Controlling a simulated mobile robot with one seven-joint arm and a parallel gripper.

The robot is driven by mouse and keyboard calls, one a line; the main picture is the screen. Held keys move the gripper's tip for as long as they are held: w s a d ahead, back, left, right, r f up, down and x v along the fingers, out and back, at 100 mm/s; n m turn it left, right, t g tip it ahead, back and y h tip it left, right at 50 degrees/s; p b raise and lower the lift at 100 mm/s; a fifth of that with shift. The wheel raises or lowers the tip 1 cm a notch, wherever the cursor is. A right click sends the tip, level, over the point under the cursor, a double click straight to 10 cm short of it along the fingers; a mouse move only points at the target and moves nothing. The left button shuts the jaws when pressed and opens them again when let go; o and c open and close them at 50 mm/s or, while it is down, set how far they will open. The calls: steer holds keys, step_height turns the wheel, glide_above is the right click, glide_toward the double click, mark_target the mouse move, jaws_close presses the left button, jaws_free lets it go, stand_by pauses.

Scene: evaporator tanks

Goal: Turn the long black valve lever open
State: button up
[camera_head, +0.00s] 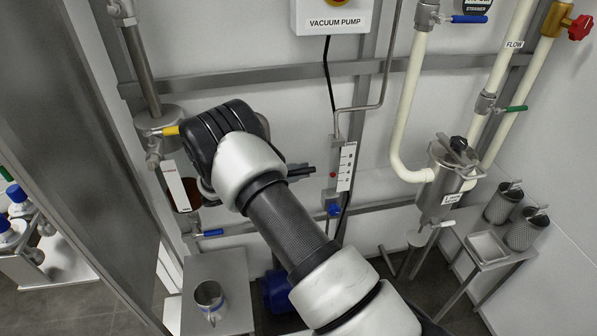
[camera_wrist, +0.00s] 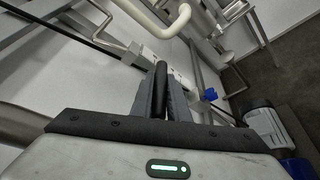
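My gripper (camera_head: 306,170) is in the middle of the head view, partly behind my arm, with its dark fingers pointing right in front of the white wall. My arm covers part of the piping at the left. A short yellow handle (camera_head: 171,130) shows there beside my black wrist joint, next to a steel fitting (camera_head: 158,118).
Blue-handled valves (camera_head: 210,233) and a cream pipe (camera_head: 408,110) are along the wall. A steel strainer (camera_head: 443,190) stands right of my arm. A steel jug (camera_head: 209,298) sits on a low table. A tall steel panel (camera_head: 85,130) borders the left.

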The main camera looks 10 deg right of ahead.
steer(key=shift+f, duration=0.1)
jaws_close()
steer(key=shift+a+f+m+g+y+p, duration=0.25)
steer(key=shift+a+f+m+y, duration=0.3)
steer(key=shift+a+f+y, duration=1.6)
steer(key=shift+a+f+m+g+y+p, duration=0.25)
steer(key=shift+a+f+m+y, duration=0.35)
steer(key=shift+y, duration=3.05)
steer(key=shift+a+f+m+g+y+p, duration=0.1)
steer(key=shift+a+f+m+y+p, duration=0.35)
steer(key=shift+a+f+y, duration=1.7)
steer(key=shift+d+r+y, duration=0.55)
steer(key=shift+r+y, duration=0.3)
steer(key=shift+r, duration=0.05)
steer(key=o, duration=0.8)
jaws_free()
